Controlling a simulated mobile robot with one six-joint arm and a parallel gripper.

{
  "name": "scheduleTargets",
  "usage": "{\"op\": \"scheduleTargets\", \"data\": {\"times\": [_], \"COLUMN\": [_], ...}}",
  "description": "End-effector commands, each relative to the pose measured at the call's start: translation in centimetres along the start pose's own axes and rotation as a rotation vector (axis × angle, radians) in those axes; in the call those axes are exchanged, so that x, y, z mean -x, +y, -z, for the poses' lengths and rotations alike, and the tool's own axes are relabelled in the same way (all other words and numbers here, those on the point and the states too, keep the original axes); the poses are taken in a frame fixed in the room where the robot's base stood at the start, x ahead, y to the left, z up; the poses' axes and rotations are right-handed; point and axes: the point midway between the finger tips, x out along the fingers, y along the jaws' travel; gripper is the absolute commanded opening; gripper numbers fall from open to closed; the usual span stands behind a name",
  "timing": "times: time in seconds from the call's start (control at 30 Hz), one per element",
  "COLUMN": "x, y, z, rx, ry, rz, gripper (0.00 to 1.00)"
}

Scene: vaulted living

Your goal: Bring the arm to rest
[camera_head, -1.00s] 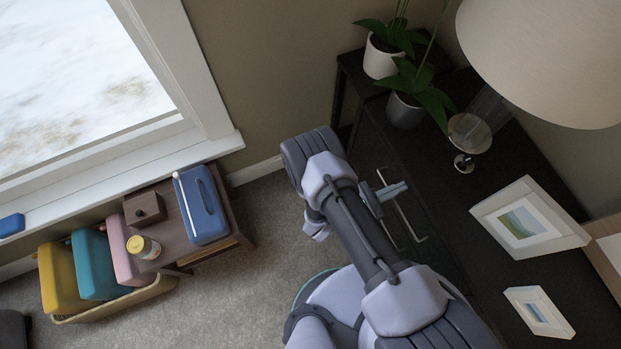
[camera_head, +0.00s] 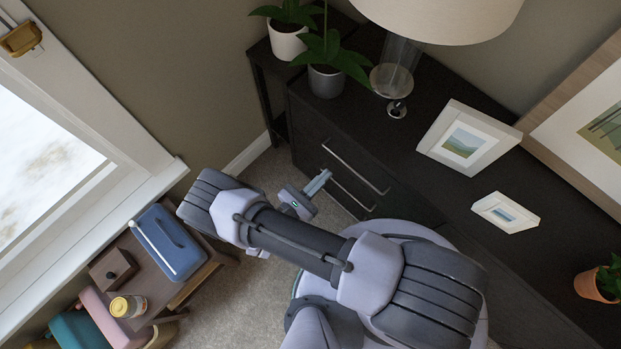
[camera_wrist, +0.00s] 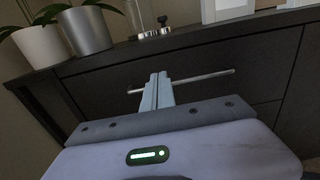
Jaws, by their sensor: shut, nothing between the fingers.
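My gripper (camera_wrist: 157,92) is shut and empty in the wrist view, its two fingers together. Behind its tips are the front of a dark dresser (camera_wrist: 195,65) and a drawer's bar handle (camera_wrist: 205,76). I cannot tell the exact gap between tips and handle. In the head view, my gripper (camera_head: 319,182) shows beyond my folded arm, in front of the dresser's drawers. My arm crosses the lower middle of that view and holds nothing.
At left, a small wooden table (camera_head: 205,265) holds a blue case (camera_head: 170,243), a wooden box and a yellow-lidded jar (camera_head: 128,306). Carpet (camera_head: 245,290) shows between.

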Motion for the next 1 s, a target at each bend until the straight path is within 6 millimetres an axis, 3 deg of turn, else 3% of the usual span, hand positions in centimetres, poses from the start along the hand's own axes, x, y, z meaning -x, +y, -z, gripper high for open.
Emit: {"op": "scheduleTargets", "data": {"times": [0.1, 0.2, 0.37, 0.47, 0.57, 0.67, 0.8, 1.0], "x": [2.4, 3.4, 3.7, 3.2, 1.6, -0.4, -2.2, -2.2], "y": [0.1, 0.0, 0.1, 0.8, 1.6, 0.6, -2.5, -7.7], "z": [-0.1, 0.0, 0.0, -2.3, -8.2, -15.1, -23.9, -34.1], "rx": [-0.001, 0.0, -0.002, -0.063, -0.225, -0.449, -0.817, -1.471], "ry": [0.001, 0.001, 0.004, 0.044, 0.145, 0.265, 0.421, 0.605], "rz": [-0.005, -0.003, 0.004, 0.105, 0.364, 0.681, 1.084, 1.55], "gripper": [0.0, 0.0, 0.0, 0.0, 0.0, 0.0, 0.0, 0.0]}}
